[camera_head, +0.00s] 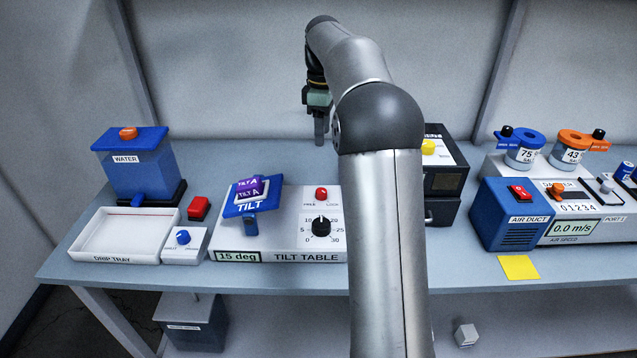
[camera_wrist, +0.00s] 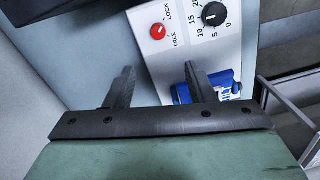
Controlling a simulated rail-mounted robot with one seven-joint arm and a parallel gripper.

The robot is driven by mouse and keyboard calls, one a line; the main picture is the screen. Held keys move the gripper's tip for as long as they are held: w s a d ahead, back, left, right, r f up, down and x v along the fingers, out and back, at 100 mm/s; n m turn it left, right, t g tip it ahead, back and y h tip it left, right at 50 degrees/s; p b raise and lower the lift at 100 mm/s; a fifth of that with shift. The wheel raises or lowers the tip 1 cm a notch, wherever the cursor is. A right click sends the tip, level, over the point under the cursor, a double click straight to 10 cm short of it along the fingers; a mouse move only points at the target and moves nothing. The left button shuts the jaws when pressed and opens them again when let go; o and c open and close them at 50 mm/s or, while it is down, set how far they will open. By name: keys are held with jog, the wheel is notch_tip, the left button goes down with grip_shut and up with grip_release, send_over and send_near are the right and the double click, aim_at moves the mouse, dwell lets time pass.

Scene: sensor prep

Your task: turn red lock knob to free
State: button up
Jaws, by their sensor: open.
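The red lock knob (camera_head: 321,193) sits on the upper right part of the white tilt table panel (camera_head: 276,246), between FREE and LOCK labels. It also shows in the wrist view (camera_wrist: 158,31), where its pointer direction is too small to read surely. My gripper (camera_head: 319,140) hangs fingers down, apart from the knob, behind the tilt table in the head view. In the wrist view the two fingers (camera_wrist: 160,68) are spread and empty, with the knob beyond their tips.
A black angle dial (camera_head: 320,226) is just below the knob. The blue tilt plate (camera_head: 249,196) with purple pieces is to its left. A dark box with a yellow knob (camera_head: 428,147) stands right, partly behind my arm. A red button block (camera_head: 199,208) stands left.

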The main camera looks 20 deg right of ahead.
aim_at(321, 191)
notch_tip(321, 191, down, 17)
jog(key=shift+s+a+f, duration=0.1)
jog(key=shift+s+f, duration=0.05)
dwell(0.4)
jog(key=c, duration=1)
